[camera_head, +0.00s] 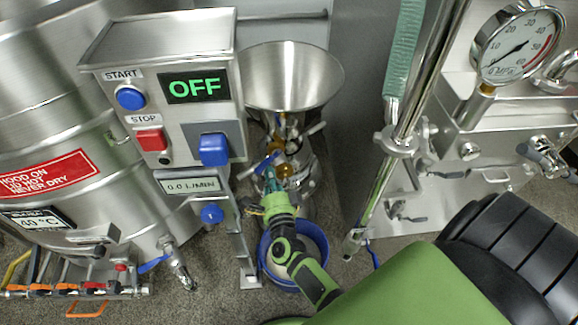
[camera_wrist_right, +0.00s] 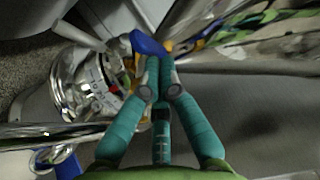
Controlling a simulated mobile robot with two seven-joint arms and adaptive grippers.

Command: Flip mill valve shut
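The colloid mill stands in the middle of the head view, with a steel hopper (camera_head: 290,85) above a shiny body. Its blue valve handle (camera_head: 266,164) is low on the mill, and it also shows in the wrist view (camera_wrist_right: 148,44). My right gripper (camera_head: 271,182) reaches down to the handle from the front. In the wrist view its teal fingers (camera_wrist_right: 160,80) are brought together, with their tips right at the blue handle. I cannot tell whether the handle is between them. My left gripper is not in view.
A control box (camera_head: 165,95) reading OFF stands left of the hopper. A blue bucket (camera_head: 318,240) sits on the floor below, partly behind my right arm. A steel tank (camera_head: 50,120) is at left. A steel pipe (camera_head: 416,105) and a gauge machine (camera_head: 470,150) are at right.

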